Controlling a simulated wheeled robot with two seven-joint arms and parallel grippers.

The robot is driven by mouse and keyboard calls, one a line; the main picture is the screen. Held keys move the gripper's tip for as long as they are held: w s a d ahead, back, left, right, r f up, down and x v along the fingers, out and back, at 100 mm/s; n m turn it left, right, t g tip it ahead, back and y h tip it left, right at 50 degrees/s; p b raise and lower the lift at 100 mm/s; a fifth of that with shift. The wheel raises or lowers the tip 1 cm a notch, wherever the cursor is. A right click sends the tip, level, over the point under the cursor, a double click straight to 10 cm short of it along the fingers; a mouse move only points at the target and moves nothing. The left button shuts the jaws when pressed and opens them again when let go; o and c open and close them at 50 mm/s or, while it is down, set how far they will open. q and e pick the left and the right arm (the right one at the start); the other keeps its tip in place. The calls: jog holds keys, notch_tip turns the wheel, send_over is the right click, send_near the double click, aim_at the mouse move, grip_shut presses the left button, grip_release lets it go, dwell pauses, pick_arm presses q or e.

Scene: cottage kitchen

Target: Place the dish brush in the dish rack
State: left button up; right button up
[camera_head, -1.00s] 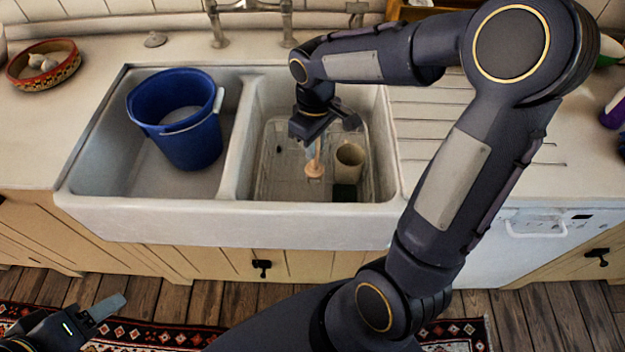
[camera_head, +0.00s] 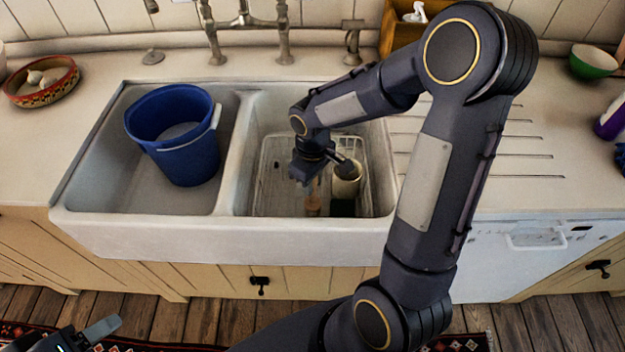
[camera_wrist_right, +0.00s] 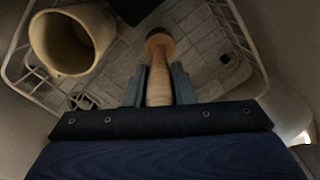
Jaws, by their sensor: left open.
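The dish brush (camera_head: 312,205), with a pale wooden handle, hangs below my right gripper (camera_head: 308,184), low inside the wire dish rack. In the right wrist view both fingers of the gripper (camera_wrist_right: 159,88) press against the sides of the brush handle (camera_wrist_right: 159,80); its round end points down toward the rack floor. I cannot tell whether it touches the floor. The white dish rack (camera_wrist_right: 235,30) sits in the right sink basin; my arm partly hides it in the head view. My left gripper (camera_head: 95,335) is open at the bottom left edge, partly cut off, away from the sink.
A cream cup (camera_head: 346,183) and a dark green block (camera_head: 343,208) are in the rack beside the brush. A blue bucket (camera_head: 182,140) stands in the left basin. Taps (camera_head: 245,30) rise behind the sink. The ribbed drainboard (camera_head: 520,150) on the right is clear.

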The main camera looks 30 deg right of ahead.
jog(key=o, duration=0.4)
notch_tip(320, 180, up, 11)
jog(key=shift+r+p, duration=0.1)
jog(key=shift+p, duration=0.45)
jog(key=shift+s+r, duration=0.15)
jog(key=shift+r, duration=0.5)
jog(key=s+a+m+t+y, duration=0.1)
jog(key=s+m+t, duration=0.1)
jog(key=s, duration=0.3)
jog(key=s+a+r+m+t+y, duration=0.1)
jog(key=s+a+m, duration=0.1)
jog(key=s, duration=0.3)
jog(key=s+a+r+m+t+y, duration=0.1)
jog(key=s+a+m+t, duration=0.1)
jog(key=s, duration=0.4)
jog(key=shift+s+r+t+y, duration=0.1)
jog(key=shift+r+t+y, duration=0.2)
jog(key=shift+y, duration=0.1)
